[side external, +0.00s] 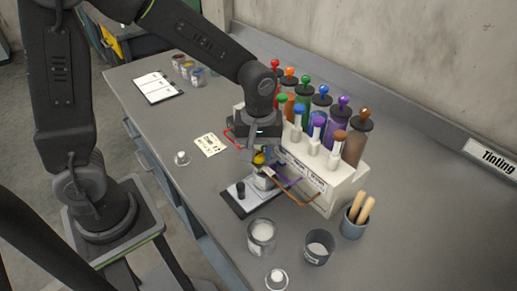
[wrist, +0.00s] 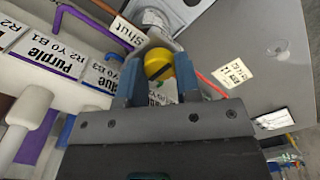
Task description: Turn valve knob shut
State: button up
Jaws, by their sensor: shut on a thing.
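The valve knob is yellow with a dark slot or bar across it; it shows in the wrist view (wrist: 158,65) and, small, in the side view (side external: 259,158). My gripper (wrist: 158,82) has one blue-grey finger on each side of the knob and is shut on it. In the side view my gripper (side external: 257,150) comes down from above at the front of the white dispenser (side external: 330,189). A "Shut" label (wrist: 127,31) lies beside the knob in the wrist view. The knob's exact turn angle is hard to tell.
Several coloured bottles (side external: 357,142) stand in the dispenser, with thin coloured pipes at its front. A small container (side external: 264,180) stands on a scale (side external: 238,205) below my gripper. A glass jar (side external: 261,235), dark cup (side external: 318,247) and stick holder (side external: 353,226) stand nearby.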

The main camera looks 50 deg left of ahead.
aim_at(260, 154)
dwell(0.3)
jog(key=m, duration=0.4)
jog(key=shift+m, duration=0.4)
jog(key=m, duration=0.4)
jog(key=shift+d+m, duration=0.1)
jog(key=shift+m, duration=0.2)
jog(key=m, duration=0.4)
jog(key=shift+d+m, duration=0.1)
jog(key=shift+m, duration=2.1)
jog(key=o, duration=0.9)
notch_tip(260, 154, up, 14)
jog(key=shift+f, duration=0.1)
